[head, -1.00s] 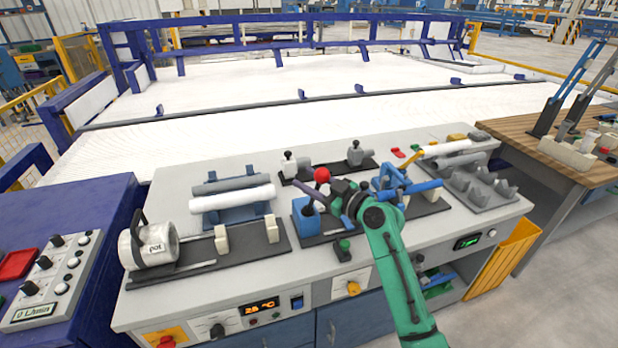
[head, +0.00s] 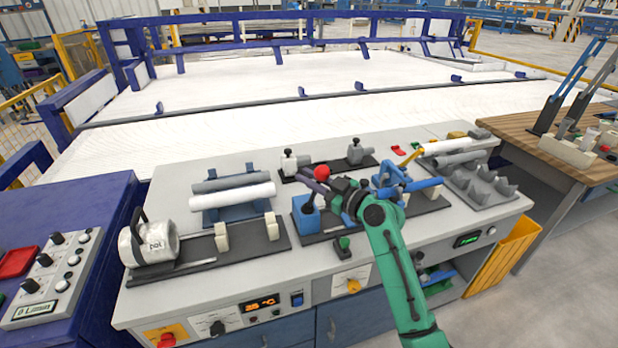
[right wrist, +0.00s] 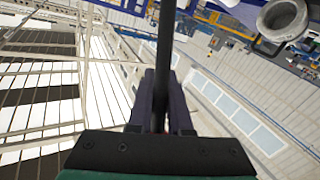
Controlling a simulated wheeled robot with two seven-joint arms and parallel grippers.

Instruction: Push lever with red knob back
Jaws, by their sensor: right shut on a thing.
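The red knob (head: 321,172) tops a lever beside the blue block (head: 305,217) on a dark base plate near the middle of the bench. My right gripper (head: 312,184) is at the lever, with its dark fingers right beside the knob. In the right wrist view, my right gripper (right wrist: 165,105) is closed on a dark rod (right wrist: 166,50), which appears to be the lever. The fingers hide part of the lever. A trace of red shows between them. My left gripper is not in view.
Blue clamp parts (head: 390,178) stand close to the right of my gripper. Two fixtures with black knobs (head: 290,163) stand behind it. A grey and a white pipe (head: 232,197) lie on a rack to the left. A green button (head: 344,243) is in front.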

